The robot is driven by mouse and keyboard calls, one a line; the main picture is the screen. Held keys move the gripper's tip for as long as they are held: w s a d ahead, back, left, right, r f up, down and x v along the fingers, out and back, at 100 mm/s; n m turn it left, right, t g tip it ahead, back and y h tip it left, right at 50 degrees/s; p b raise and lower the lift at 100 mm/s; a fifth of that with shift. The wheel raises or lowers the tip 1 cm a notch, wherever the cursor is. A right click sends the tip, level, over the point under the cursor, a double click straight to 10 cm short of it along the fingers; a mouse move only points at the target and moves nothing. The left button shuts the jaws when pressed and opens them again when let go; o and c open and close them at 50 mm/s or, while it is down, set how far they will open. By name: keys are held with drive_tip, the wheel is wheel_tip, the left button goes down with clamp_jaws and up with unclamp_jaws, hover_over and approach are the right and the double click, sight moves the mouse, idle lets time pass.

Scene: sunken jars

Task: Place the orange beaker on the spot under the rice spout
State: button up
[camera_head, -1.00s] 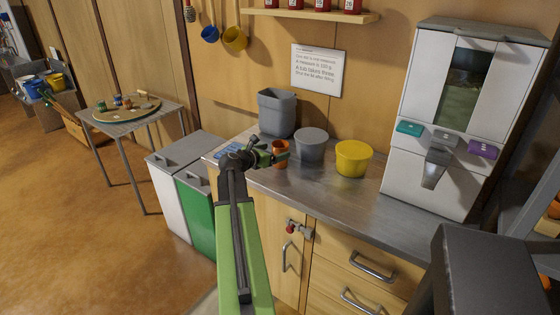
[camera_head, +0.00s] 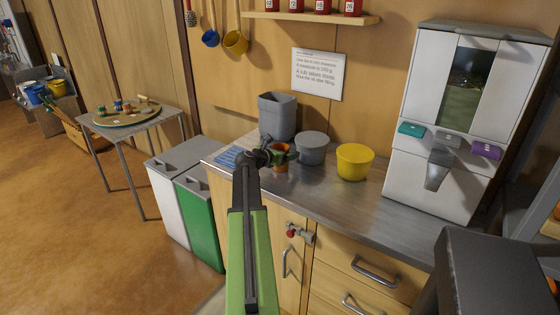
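The orange beaker (camera_head: 281,163) is small and upright at the left part of the steel counter, in front of the grey tubs. My gripper (camera_head: 282,154) is at the beaker, its dark and green parts overlapping the beaker's upper part. The fingers are too small and covered to tell whether they are closed on it. The white rice dispenser (camera_head: 403,185) stands at the counter's right end. Its grey spout (camera_head: 438,170) hangs at the front below several coloured buttons. I cannot make out a marked spot beneath it.
A round grey tub (camera_head: 312,149), a yellow tub (camera_head: 354,163) and a tall grey bin (camera_head: 277,117) stand beside the beaker. A blue cloth (camera_head: 227,157) lies left. Counter between yellow tub and dispenser is clear. A dark block (camera_head: 490,270) is at lower right.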

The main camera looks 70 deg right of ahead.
drive_tip(key=c, duration=1.3)
drive_tip(key=s+a+r+p, duration=0.8)
drive_tip(key=r+p, duration=0.3)
drive_tip(key=shift+m+g, duration=0.5)
drive_tip(key=w+a+f+b, duration=0.2)
drive_tip(key=w+a, duration=0.1)
drive_tip(key=w, duration=0.1)
drive_tip(key=w+a+f+b, duration=0.2)
drive_tip(key=w+a+b, duration=0.1)
drive_tip(key=w, duration=0.2)
drive_tip(key=w+a+f+b, duration=0.2)
drive_tip(key=w+a+f, duration=0.1)
drive_tip(key=w, duration=0.1)
drive_tip(key=shift+w+a+f, duration=0.1)
drive_tip(key=shift+w+a, duration=0.1)
drive_tip(key=shift+a, duration=0.1)
